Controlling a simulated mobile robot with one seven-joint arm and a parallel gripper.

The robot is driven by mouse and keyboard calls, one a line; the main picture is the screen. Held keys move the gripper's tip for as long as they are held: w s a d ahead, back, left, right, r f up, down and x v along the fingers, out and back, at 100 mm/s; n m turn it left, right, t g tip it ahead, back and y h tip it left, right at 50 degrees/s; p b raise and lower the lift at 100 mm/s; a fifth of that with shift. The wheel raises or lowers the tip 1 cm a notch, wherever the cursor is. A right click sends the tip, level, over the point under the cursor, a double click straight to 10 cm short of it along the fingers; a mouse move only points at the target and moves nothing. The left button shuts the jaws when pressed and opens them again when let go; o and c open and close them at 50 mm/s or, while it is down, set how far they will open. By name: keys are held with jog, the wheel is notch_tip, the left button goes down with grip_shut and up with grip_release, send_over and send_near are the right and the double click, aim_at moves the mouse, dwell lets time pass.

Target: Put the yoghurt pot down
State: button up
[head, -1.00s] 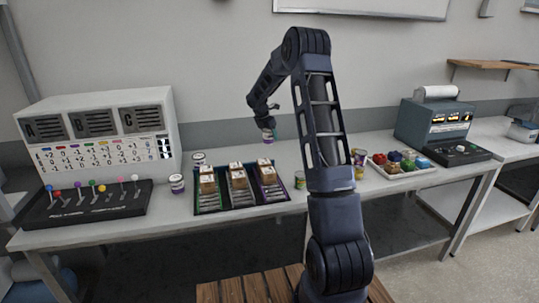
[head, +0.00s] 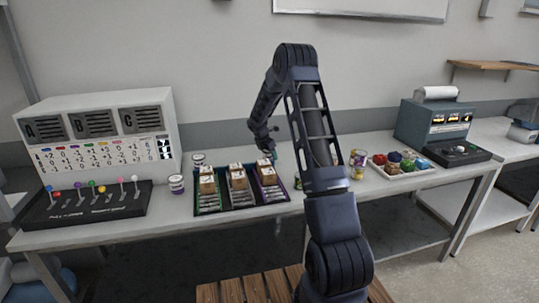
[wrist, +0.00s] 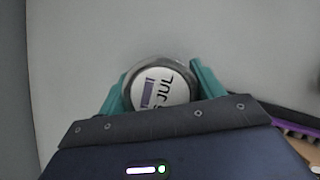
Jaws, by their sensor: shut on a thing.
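My gripper (head: 272,153) is behind the purple-edged lane of the tray in the head view. In the wrist view its teal fingers (wrist: 160,92) are shut on the sides of a yoghurt pot (wrist: 172,86), whose round white lid carries a dark mark and the letters "JUL". The pot is mostly hidden by the gripper and boxes in the head view. It is low over the back of the grey table (head: 120,229); I cannot tell whether it touches the surface.
Brown boxes (head: 238,178) stand in the dark tray (head: 239,207) just in front. Other pots stand at the left (head: 176,184) and right (head: 358,165). A white lever machine (head: 105,125), a tray of coloured balls (head: 400,172) and a printer machine (head: 425,125) are farther out.

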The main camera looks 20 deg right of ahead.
jog(key=shift+f, duration=0.1)
jog(key=o, duration=1.1)
